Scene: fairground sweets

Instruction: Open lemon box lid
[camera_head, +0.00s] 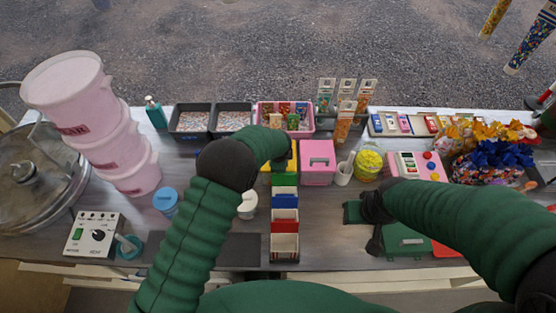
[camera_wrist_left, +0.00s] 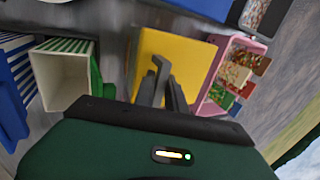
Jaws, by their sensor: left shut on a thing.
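The lemon box is the yellow box (camera_head: 292,160), behind the row of coloured compartments and left of the pink box. In the left wrist view the yellow lid (camera_wrist_left: 190,62) fills the middle and looks flat and closed. My left gripper (camera_wrist_left: 163,78) lies over the lid, its dark fingers shut on what appears to be the lid's handle, which the fingers mostly hide. In the head view my left gripper (camera_head: 283,160) covers part of the box. My right gripper (camera_head: 366,222) is low over the counter's front right; its opening is unclear.
A pink box (camera_head: 318,162) stands close to the right of the yellow box. A pink tray (camera_head: 266,107) of packets lies behind. Blue and red compartments (camera_head: 285,215) stand in front. Stacked pink tubs (camera_head: 105,125) are at left. A green box (camera_head: 404,240) is near my right gripper.

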